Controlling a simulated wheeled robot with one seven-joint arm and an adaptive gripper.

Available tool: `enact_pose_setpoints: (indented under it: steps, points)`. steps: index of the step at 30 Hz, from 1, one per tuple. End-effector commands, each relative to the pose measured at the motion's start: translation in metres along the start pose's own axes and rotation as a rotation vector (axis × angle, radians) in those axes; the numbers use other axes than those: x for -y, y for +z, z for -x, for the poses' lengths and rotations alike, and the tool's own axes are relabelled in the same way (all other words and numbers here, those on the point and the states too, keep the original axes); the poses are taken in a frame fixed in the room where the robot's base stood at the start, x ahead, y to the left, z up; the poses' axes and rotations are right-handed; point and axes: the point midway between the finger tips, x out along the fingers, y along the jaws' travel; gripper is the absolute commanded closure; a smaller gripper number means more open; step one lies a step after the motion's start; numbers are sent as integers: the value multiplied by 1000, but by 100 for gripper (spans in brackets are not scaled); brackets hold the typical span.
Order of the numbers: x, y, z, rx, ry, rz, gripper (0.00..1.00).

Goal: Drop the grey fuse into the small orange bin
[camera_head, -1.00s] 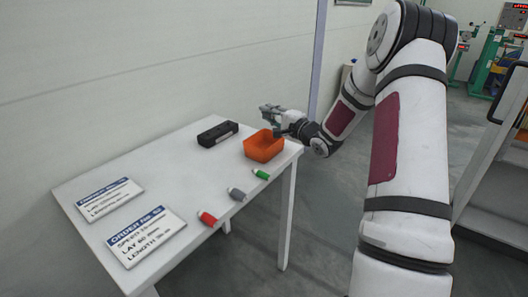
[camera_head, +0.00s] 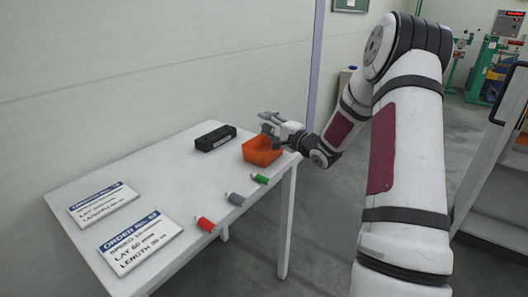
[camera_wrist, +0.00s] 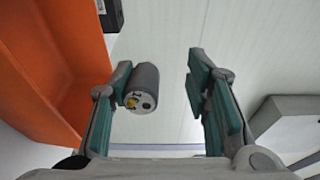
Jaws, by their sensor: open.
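The grey fuse (camera_head: 236,199) lies on the white table, between the red fuse (camera_head: 205,224) and the green fuse (camera_head: 260,179). The small orange bin (camera_head: 262,153) stands at the table's far right end; its inside is mostly hidden. My gripper (camera_head: 267,122) is just above and behind the bin, well apart from the grey fuse. In the wrist view my gripper (camera_wrist: 162,92) is open, with the orange bin (camera_wrist: 50,70) close on the left. A grey cylinder (camera_wrist: 143,84) with yellow and dark marks shows between the fingers; I cannot tell its distance or what it is.
A black box (camera_head: 215,138) stands left of the bin. Two order signs (camera_head: 140,240) (camera_head: 103,203) lie on the left part of the white table (camera_head: 180,185). A wall runs behind the table. A grey cabinet (camera_head: 490,190) stands at the right.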

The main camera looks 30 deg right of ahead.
Motion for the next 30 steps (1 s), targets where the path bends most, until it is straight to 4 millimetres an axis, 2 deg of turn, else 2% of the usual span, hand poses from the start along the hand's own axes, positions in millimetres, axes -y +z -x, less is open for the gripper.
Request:
enact_pose_setpoints:
  steps: [5, 15, 21, 30]
  points:
    - [0, -1, 13, -2, 1, 0, 57]
    - [0, -1, 79, -4, 2, 0, 57]
    - [0, -1, 109, -2, 0, 0, 57]
    - [0, 0, 120, 0, -1, 1, 57]
